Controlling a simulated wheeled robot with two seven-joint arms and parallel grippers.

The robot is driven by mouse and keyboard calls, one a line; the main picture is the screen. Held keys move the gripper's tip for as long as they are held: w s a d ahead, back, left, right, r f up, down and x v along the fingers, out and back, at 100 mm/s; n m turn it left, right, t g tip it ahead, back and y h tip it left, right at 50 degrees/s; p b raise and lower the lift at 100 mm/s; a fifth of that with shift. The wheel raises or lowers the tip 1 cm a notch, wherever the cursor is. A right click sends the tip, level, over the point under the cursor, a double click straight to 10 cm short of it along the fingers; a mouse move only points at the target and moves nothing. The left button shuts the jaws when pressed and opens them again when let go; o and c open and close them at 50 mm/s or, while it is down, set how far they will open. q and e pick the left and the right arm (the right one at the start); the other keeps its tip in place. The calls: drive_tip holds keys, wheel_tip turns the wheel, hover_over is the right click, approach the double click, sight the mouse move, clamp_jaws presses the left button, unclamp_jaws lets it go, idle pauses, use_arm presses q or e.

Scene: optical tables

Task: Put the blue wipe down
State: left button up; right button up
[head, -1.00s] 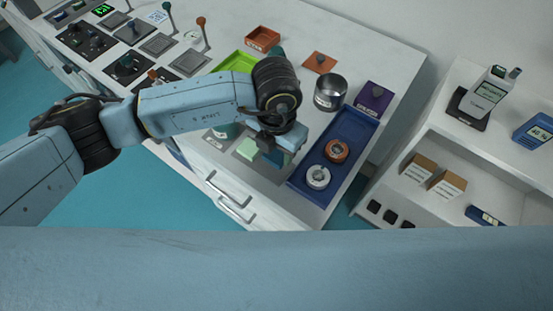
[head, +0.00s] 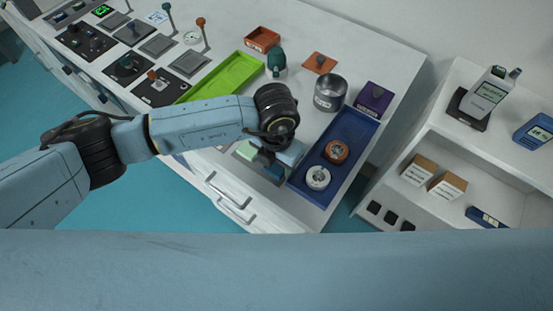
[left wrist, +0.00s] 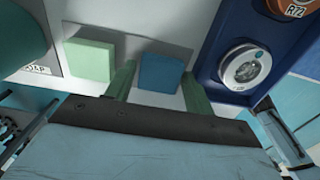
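The blue wipe (left wrist: 160,72) is a small blue block between the two green fingers of my left gripper (left wrist: 160,82) in the left wrist view. The fingers lie along its two sides and appear to touch it. In the head view, the left gripper (head: 275,160) is low over the front part of the white table, and only a sliver of the blue wipe (head: 274,173) shows below it. I cannot tell whether the wipe's underside touches the surface. A pale green wipe (left wrist: 90,60) lies to the left of it. My right gripper is not in view.
A dark blue tray (head: 345,130) with an orange-topped and a white round item is close on the right. A lime green tray (head: 222,78), a metal cup (head: 330,92) and a teal bottle (head: 276,62) stand farther back. The table's front edge with drawers is near.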

sight(277, 166)
use_arm(q)
drive_tip(key=shift+r, duration=0.25)
wheel_tip(277, 166, up, 12)
idle(0.4)
drive_tip(key=shift+s, duration=0.1)
idle(0.3)
